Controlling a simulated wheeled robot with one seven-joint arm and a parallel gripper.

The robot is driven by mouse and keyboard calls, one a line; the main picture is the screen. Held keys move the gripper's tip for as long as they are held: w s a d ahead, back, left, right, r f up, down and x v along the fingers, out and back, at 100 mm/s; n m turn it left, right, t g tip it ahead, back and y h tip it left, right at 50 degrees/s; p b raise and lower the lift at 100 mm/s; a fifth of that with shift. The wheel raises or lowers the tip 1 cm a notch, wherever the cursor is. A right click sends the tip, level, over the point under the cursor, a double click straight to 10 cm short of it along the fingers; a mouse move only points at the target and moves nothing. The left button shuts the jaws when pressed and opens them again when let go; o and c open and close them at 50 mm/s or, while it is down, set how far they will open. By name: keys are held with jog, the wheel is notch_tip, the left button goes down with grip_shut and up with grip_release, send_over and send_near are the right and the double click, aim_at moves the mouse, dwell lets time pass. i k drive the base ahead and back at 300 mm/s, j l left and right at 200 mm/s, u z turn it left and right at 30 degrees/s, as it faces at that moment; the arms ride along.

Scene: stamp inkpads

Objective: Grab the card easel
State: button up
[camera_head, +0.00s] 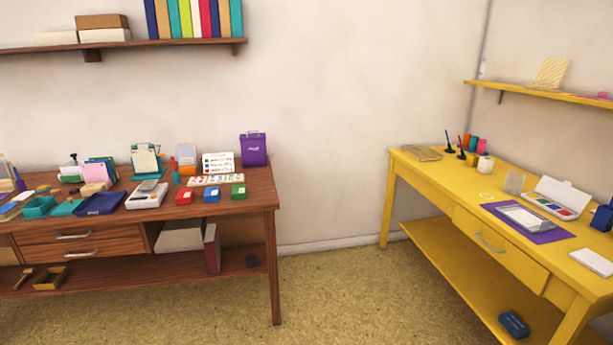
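A teal stand (146,160) with a pale sheet on its front stands upright towards the back of the brown desk (262,190). A white card (218,163) with rows of coloured marks stands upright to its right, beside a purple box (253,149). I cannot tell for sure which of these is the card easel. Both are small and far off, and the foot of the teal stand is partly hidden by things in front. My gripper is not in view.
Small red, blue and green boxes, a white device (147,195), and teal and navy trays crowd the desk's front. A wall shelf (120,48) hangs above. A yellow table (430,178) with stamping things stands at right. The floor (345,295) between them is clear.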

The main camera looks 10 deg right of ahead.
aim_at(552, 72)
jog(key=i+j+z, duration=0.1)
jog(key=i, duration=1.6)
jog(key=i+z, duration=0.45)
jog(key=i+j+z, duration=0.15)
jog(key=i+z, duration=0.15)
jog(key=z, duration=0.2)
jog(key=i+j+z, duration=0.3)
jog(key=z, duration=0.15)
